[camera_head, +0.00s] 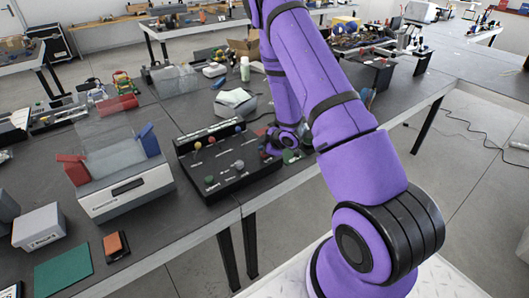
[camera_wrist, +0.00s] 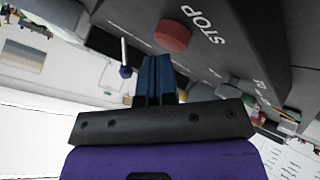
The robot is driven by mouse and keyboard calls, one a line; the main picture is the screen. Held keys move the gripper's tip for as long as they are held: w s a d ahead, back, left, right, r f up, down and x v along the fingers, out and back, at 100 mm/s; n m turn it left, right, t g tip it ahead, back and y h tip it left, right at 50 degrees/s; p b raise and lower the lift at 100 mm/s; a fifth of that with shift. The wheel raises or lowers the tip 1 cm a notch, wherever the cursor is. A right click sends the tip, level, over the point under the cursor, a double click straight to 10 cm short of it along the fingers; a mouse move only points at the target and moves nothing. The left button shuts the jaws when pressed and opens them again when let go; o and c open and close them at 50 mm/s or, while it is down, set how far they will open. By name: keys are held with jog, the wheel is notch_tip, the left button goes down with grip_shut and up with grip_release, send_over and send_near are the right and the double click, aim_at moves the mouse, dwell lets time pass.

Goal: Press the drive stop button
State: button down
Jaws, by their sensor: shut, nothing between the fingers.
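The dark control panel (camera_head: 238,184) lies on the bench in the head view, with several knobs and levers. In the wrist view, the red round button (camera_wrist: 173,36) sits on the dark panel face beside the white word STOP. My gripper (camera_wrist: 155,62) shows as two blue fingers closed together, empty. Their tips are close to the red button, slightly left of and below it in the picture; I cannot tell whether they touch. In the head view my purple arm covers part of the panel's right side, and the fingertips cannot be made out there.
A grey device (camera_head: 125,188) with red and blue side pieces stands left of the panel. In the wrist view, a thin lever (camera_wrist: 124,58) with a blue end stands left of the fingers, and a grey knob (camera_wrist: 229,90) is to the right.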

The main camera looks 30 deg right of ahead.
jog(key=shift+r, duration=2.85)
jog(key=shift+r, duration=0.3)
jog(key=s+a+r+m+h, duration=0.1)
jog(key=s+r+m, duration=0.15)
jog(key=r, duration=0.65)
jog(key=s+a+r+m+g+h, duration=0.1)
jog(key=s+a+r+m+h, duration=0.15)
jog(key=r, duration=0.55)
jog(key=s+a+r+m+h, duration=0.1)
jog(key=s+r+m, duration=0.15)
jog(key=r, duration=0.65)
jog(key=s+a+r+m+g, duration=0.1)
jog(key=s+a+r, duration=0.2)
jog(key=s, duration=0.6)
jog(key=s+a+r+m+g+y, duration=0.1)
jog(key=s+a+r, duration=0.3)
jog(key=s, duration=0.4)
jog(key=s+a+r+m+y, duration=0.1)
jog(key=s+a+r+m, duration=0.1)
jog(key=s, duration=0.7)
notch_tip(320, 180, up, 2)
jog(key=shift+s+a+g, duration=0.3)
jog(key=shift+a+g, duration=0.1)
jog(key=shift+a, duration=0.35)
